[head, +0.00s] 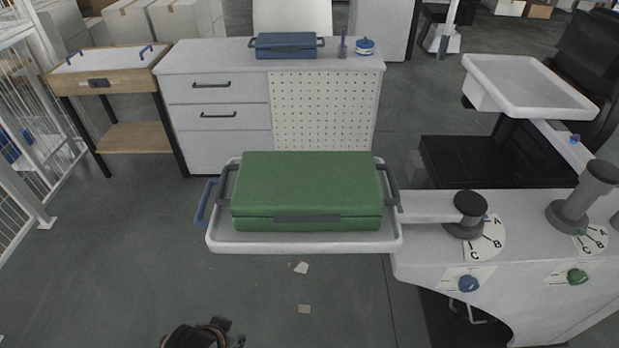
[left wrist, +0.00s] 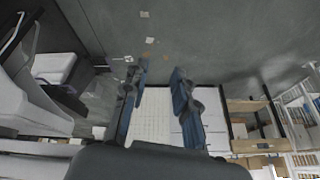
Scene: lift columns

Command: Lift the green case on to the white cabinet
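The green case (head: 307,190) lies flat and closed on a white tray (head: 222,240) in the middle of the head view, with a dark handle at each end. The white cabinet (head: 232,138) stands behind it, with drawers at left and a perforated panel at right. It also shows upside down in the left wrist view (left wrist: 152,118), beyond the fingers. My left gripper (left wrist: 159,70) is open, its two dark blue fingers wide apart with nothing between them. It is not touching the case. My right gripper is not in view.
A blue case (head: 287,46), a blue bottle (head: 342,47) and a round blue-white container (head: 365,46) stand on the cabinet's back edge; its front top is clear. A lever console (head: 440,262) adjoins the tray at right. A wooden table (head: 108,85) stands left. Paper scraps (head: 301,267) lie on open floor.

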